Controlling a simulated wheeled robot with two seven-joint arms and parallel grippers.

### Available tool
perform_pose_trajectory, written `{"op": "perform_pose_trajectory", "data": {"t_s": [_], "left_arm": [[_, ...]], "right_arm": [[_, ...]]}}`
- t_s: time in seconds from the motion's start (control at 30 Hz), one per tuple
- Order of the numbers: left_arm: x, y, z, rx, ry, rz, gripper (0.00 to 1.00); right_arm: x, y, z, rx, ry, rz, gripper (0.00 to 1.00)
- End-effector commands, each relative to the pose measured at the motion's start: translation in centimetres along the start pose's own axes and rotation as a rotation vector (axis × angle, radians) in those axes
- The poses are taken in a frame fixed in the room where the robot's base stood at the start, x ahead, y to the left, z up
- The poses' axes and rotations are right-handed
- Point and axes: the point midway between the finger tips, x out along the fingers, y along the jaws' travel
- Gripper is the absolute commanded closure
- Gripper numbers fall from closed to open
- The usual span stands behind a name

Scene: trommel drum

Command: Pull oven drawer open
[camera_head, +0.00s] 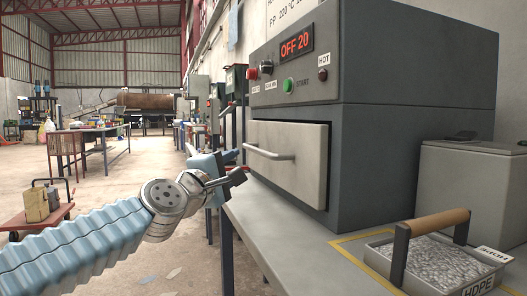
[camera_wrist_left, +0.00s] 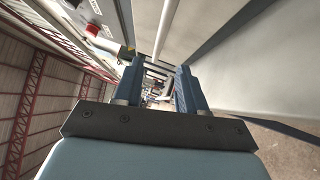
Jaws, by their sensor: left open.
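The oven (camera_head: 415,80) is a large dark grey box with a lighter control face, on a bench at the right in the head view. Its pale drawer front (camera_head: 300,165) sits about flush in the face. A bar handle (camera_head: 268,153) crosses the drawer front's upper left part. My left gripper (camera_head: 238,168) is open and empty, just left of and slightly below the handle, apparently apart from it. In the left wrist view, a pale bar, likely the handle (camera_wrist_left: 164,28), runs lengthwise ahead of the two fingers. My right gripper is not in view.
A metal tray of grey pellets (camera_head: 440,262) with a wooden handle stands on the bench (camera_head: 290,240) at front right. A pale box (camera_head: 470,185) stands right of the oven. A red cart (camera_head: 40,215) is far left.

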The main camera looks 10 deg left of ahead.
Motion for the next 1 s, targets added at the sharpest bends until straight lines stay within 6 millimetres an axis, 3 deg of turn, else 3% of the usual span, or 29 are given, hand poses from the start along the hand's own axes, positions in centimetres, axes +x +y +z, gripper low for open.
{"op": "perform_pose_trajectory", "data": {"t_s": [0.5, 0.7, 1.0], "left_arm": [[10.9, 0.1, 0.1, 0.000, 0.000, -0.003, 0.59], [12.6, -0.1, 0.0, 0.001, 0.000, -0.002, 0.59], [12.8, -0.1, 0.0, 0.001, 0.000, -0.002, 0.59]], "right_arm": [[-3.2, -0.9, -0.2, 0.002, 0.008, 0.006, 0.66], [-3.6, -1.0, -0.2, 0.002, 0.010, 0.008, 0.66], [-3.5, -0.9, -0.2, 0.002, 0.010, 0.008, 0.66]]}}
